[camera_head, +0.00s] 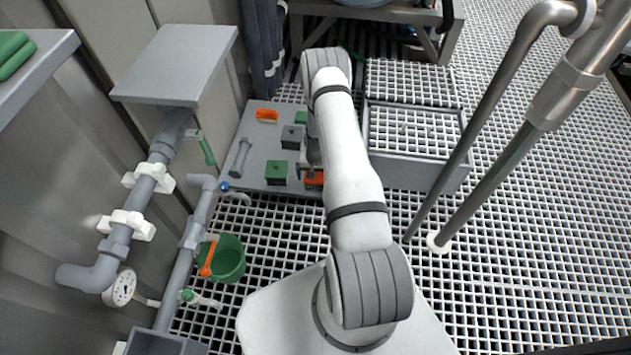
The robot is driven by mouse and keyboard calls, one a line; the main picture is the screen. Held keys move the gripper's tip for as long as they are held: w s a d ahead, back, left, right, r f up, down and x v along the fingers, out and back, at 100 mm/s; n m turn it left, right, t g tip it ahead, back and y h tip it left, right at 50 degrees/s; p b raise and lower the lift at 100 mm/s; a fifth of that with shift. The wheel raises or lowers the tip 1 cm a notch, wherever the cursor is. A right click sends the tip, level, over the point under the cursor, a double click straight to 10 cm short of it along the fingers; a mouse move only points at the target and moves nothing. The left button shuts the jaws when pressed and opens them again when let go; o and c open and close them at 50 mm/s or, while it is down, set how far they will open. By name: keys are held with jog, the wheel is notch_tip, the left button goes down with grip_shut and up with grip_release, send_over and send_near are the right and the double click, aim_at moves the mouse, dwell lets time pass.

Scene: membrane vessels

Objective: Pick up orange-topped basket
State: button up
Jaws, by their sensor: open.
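The orange-topped basket (314,179) is a small dark box with an orange top, near the front right edge of a low grey platform (258,140). My white arm passes in front and hides part of its right side. My gripper (309,168) is a small dark shape right at the basket, on its far side. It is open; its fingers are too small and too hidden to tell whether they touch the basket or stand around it.
Green-topped boxes (277,173), a dark box (292,136), an orange piece (267,116) and a grey pipe piece (241,157) share the platform. A grey crate (415,173) stands to the right. Upright metal pipes (486,172) stand farther right. A green bucket (229,259) is front left.

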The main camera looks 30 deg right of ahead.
jog(key=shift+f, duration=0.65)
jog(key=shift+c, duration=0.2)
jog(key=c, duration=1.1)
jog(key=shift+r, duration=0.15)
